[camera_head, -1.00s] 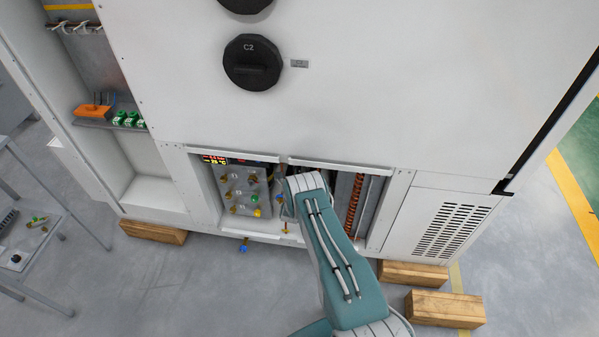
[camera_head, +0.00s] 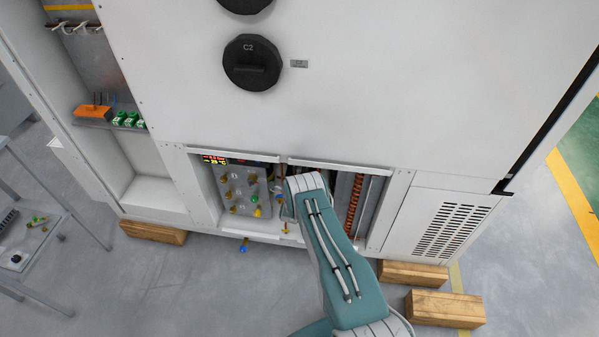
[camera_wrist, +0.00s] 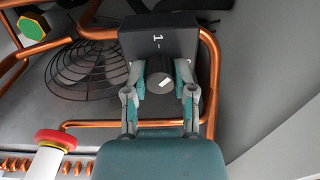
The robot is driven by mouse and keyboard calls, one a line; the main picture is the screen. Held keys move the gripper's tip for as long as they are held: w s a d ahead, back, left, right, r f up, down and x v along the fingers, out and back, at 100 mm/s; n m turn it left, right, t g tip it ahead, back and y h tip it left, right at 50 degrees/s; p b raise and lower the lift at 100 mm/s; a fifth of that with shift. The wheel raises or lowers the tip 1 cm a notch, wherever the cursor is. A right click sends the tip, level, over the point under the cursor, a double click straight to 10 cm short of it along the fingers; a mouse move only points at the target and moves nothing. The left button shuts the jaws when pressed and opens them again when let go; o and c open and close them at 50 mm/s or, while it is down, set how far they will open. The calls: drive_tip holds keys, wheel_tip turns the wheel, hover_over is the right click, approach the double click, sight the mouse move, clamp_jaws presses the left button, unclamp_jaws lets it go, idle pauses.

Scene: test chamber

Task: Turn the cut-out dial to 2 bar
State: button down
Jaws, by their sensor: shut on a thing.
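The cut-out dial (camera_wrist: 158,78) is a dark round knob with a white pointer mark, on the front of a black box (camera_wrist: 135,42) seen in the wrist view. A white "1" and a small dash show on the box above the knob; other markings are hidden or cut off. My gripper (camera_wrist: 160,80) has its two grey fingers on the left and right sides of the knob, shut on it. The white mark sits low on the knob's face, slightly tilted. In the head view my arm reaches into the cabinet's lower opening and hides the dial and gripper.
Copper pipes (camera_wrist: 206,85) run close around the box. A black fan guard (camera_wrist: 85,72) lies to the left, with a red-and-yellow cap (camera_wrist: 55,140) at lower left. In the head view a valve panel (camera_head: 243,190) is left of my arm. Wooden blocks (camera_head: 445,308) lie on the floor.

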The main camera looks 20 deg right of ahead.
drive_tip(key=n, duration=0.7)
drive_tip(key=shift+a+f, duration=0.2)
drive_tip(key=shift+f, duration=0.1)
drive_tip(key=n, duration=0.6)
drive_tip(key=shift+s+n, duration=0.1)
drive_tip(key=shift+n, duration=0.3)
drive_tip(key=n, duration=0.6)
drive_tip(key=shift+f, duration=0.1)
drive_tip(key=n, duration=0.7)
drive_tip(key=shift+s, duration=0.1)
drive_tip(key=shift+c, duration=2.2)
unclamp_jaws()
drive_tip(key=shift+d+r, duration=0.1)
drive_tip(key=shift+r, duration=0.1)
